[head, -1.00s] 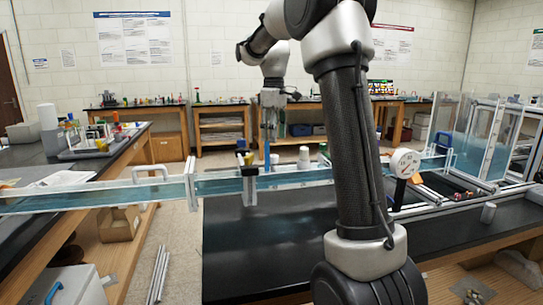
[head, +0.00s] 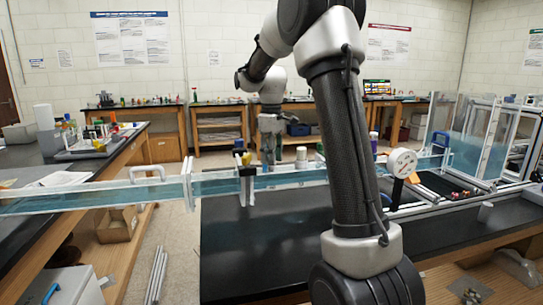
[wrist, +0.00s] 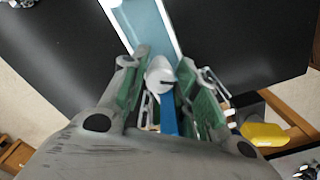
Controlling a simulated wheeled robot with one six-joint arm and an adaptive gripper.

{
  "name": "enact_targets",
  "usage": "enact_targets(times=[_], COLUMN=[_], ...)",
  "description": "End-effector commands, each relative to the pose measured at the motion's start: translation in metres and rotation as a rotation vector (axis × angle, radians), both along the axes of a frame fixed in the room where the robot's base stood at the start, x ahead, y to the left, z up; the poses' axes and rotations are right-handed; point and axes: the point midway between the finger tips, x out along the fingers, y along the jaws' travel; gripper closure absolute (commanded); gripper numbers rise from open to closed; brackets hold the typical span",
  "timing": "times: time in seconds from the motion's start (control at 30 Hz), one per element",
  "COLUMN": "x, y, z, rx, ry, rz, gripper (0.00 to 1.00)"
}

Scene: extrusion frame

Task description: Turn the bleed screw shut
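The bleed screw looks to be the pale, round-headed piece with a dark slot (wrist: 161,76) in the wrist view. A blue strip (wrist: 168,115) shows directly below it. My gripper (wrist: 164,62) has its green-padded fingers on either side of the screw head. The fingers stand apart, with a narrow gap showing beside the head; I cannot make out firm contact. In the head view my gripper (head: 269,155) points down just behind the water channel (head: 300,176), right of a black clamp (head: 246,184). The screw cannot be made out there.
The channel crosses the black bench (head: 265,240). Small cups (head: 301,155) stand behind it, and a white round gauge (head: 402,162) is right of my arm. A clear tank (head: 470,135) stands at the right. A yellow object (wrist: 264,135) lies at right in the wrist view.

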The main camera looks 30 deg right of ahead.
Motion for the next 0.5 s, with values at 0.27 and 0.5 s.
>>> enact_targets(times=[0.27,0.5], x=[0.0001,0.0001], y=[-0.0001,-0.0001], z=[0.0002,0.0003], rx=[0.0,0.0], ry=[0.0,0.0], rz=[-0.002,-0.053], gripper=[0.99,0.99])
